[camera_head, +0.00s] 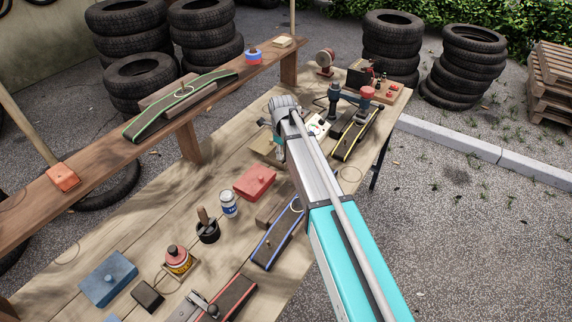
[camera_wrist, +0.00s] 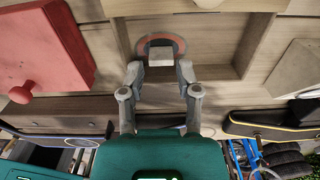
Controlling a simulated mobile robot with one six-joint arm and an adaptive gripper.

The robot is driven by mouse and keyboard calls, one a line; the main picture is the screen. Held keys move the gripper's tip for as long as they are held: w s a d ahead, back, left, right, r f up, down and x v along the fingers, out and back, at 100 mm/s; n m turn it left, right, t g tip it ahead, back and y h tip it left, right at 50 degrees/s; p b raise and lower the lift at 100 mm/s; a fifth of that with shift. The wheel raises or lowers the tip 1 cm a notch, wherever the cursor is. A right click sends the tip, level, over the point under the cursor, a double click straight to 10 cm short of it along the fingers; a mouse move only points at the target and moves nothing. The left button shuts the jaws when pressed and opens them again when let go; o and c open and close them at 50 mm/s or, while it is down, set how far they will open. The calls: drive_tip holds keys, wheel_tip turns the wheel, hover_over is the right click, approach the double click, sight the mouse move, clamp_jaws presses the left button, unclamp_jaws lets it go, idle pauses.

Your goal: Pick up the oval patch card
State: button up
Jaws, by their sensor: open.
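In the wrist view an oval patch with a red rim and grey middle (camera_wrist: 176,43), which looks like the oval patch card, lies in a shallow wooden tray (camera_wrist: 120,38). A pale upright block or tab (camera_wrist: 160,57) stands at its middle and hides part of it. My gripper (camera_wrist: 159,73) is open, its two fingertips just short of the pale block and one to each side. I see no contact. In the head view my gripper and arm cover this spot, and the card is hidden there; only a little of the tray (camera_head: 261,146) shows.
A red box with a knob (camera_head: 255,182) is close beside the tray and also shows in the wrist view (camera_wrist: 40,50). A white-and-blue can (camera_head: 229,204), a blue-edged strip (camera_head: 277,240) and a yellow-edged strip (camera_head: 355,135) are nearby on the wooden bench (camera_head: 130,225).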

sight(283, 159)
drive_tip(key=shift+f+b, duration=0.95)
drive_tip(key=shift+f, duration=0.3)
drive_tip(key=c, duration=0.4)
